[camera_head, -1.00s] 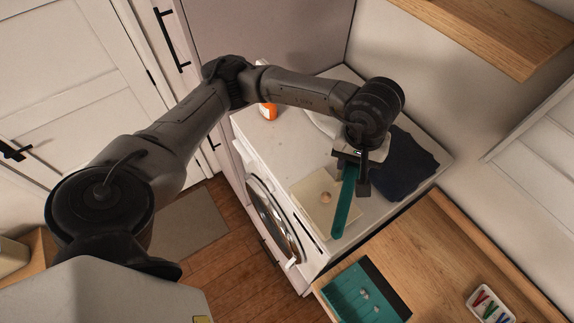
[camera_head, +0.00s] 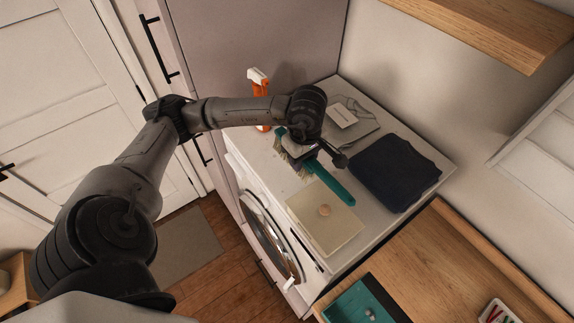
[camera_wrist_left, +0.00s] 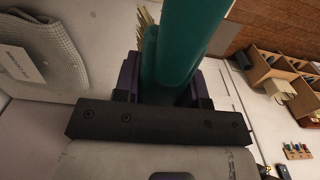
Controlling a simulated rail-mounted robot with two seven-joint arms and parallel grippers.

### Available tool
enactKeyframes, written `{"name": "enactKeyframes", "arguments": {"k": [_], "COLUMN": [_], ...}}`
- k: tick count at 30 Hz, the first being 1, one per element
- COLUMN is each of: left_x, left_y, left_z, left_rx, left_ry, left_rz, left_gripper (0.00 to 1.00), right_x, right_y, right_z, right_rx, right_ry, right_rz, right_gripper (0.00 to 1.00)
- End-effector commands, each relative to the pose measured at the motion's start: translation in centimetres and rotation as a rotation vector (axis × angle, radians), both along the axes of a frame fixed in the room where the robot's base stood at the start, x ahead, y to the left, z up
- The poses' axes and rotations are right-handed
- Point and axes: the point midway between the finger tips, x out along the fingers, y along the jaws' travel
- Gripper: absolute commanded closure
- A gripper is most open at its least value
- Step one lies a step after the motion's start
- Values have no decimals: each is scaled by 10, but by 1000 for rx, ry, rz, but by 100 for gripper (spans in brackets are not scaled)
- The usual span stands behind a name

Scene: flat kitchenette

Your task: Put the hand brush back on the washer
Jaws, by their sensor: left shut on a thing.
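The hand brush (camera_head: 331,186) has a teal handle and pale bristles. My left gripper (camera_head: 311,157) is shut on it over the washer top. The left wrist view shows the teal handle (camera_wrist_left: 182,50) between the fingers, with a few bristles behind it. In the head view the bristle end points to the back left and the handle to the front right. I cannot tell whether the brush touches the top. The white washer (camera_head: 262,150) has a round door at its front. My right gripper is not in view.
On the washer are an orange spray bottle (camera_head: 259,88), a beige mat (camera_head: 338,232) with a small round thing, dark folded cloth (camera_head: 395,172) and grey cloth with a label (camera_head: 355,122). A wooden counter (camera_head: 440,260) with a teal dustpan (camera_head: 350,305) adjoins it.

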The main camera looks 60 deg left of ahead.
Motion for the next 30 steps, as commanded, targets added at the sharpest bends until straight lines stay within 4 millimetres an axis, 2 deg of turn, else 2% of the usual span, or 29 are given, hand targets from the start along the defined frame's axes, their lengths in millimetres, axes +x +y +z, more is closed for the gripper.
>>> {"name": "enactKeyframes", "arguments": {"k": [3,10,17,24,30], "left_x": [-12,-24,-26,-26,-26], "left_y": [14,30,32,33,32], "left_z": [-9,-22,-28,-57,-66], "left_rx": [4,2,-1,-1,-1], "left_ry": [5,1,1,1,-2], "left_rz": [1,0,-1,0,-2], "left_gripper": [93,93,93,93,93], "right_x": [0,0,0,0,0], "right_y": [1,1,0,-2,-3], "right_z": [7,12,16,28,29], "right_rx": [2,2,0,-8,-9], "right_ry": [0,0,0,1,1], "right_rz": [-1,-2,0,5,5], "right_gripper": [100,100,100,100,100]}}
